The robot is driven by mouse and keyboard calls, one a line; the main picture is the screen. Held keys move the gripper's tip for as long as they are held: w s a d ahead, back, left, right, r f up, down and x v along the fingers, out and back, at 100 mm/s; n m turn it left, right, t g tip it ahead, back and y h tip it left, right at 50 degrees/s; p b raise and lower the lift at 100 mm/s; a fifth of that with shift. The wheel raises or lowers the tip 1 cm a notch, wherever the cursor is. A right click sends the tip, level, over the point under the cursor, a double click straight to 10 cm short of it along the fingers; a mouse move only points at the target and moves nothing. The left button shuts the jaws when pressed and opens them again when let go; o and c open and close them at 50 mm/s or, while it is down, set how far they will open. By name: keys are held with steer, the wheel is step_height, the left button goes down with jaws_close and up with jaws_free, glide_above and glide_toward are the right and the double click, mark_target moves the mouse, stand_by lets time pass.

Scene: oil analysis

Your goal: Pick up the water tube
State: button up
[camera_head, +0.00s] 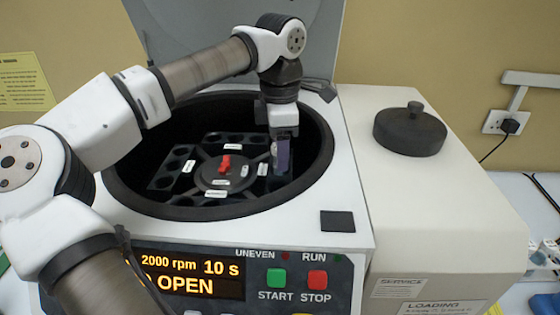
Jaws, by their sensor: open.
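My gripper (280,153) points down into the open round bowl of the centrifuge (225,207), at the right side of the rotor (218,176). Its fingers are small in this view, and the sensor-dark tips sit close above the rotor's right-hand slots. A dull purple-grey upright shape and a small pale patch show at the fingertips. I cannot tell whether either belongs to a tube. No water tube can be made out clearly; the gripper and arm hide part of the bowl.
The rotor has a red centre knob (225,163), white labels and dark holes. The bowl's dark rim surrounds the gripper closely. The raised lid (305,40) stands behind. A black round lid (410,130) sits on the beige box at right. The front display (190,275) reads OPEN.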

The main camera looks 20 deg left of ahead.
steer(key=shift+f, duration=0.95)
steer(key=c, duration=1.1)
steer(key=shift+o, duration=0.2)
steer(key=shift+r, duration=0.1)
step_height(320, 180, up, 10)
steer(key=shift+f+b, duration=0.1)
steer(key=shift+b, duration=1.05)
